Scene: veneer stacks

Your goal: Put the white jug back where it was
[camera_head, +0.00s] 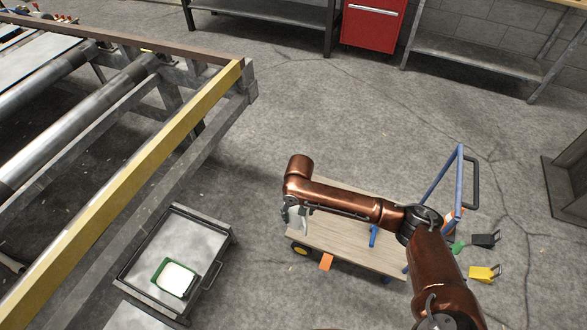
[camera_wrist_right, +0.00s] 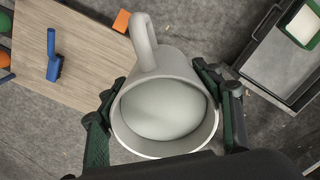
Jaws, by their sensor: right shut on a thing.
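The white jug (camera_wrist_right: 166,110) fills the middle of the right wrist view, its open mouth facing the camera and its handle (camera_wrist_right: 144,42) pointing to the top of the picture. My right gripper (camera_wrist_right: 162,88) is shut on the jug, with green-padded fingers on both sides of its body. In the head view my right gripper (camera_head: 297,213) hangs at the end of the copper arm, over the left end of a wooden-topped trolley (camera_head: 340,228). The jug is mostly hidden there. I cannot tell how high it is. My left gripper is not in view.
A low metal cart (camera_head: 175,242) holds a green-and-white container (camera_head: 174,277). An orange block (camera_head: 326,261) is at the trolley's front edge, and a blue item (camera_head: 373,235) is on its top. A yellow-edged roller frame (camera_head: 130,180) stands left. Small yellow (camera_head: 484,272) and black (camera_head: 486,239) items lie right.

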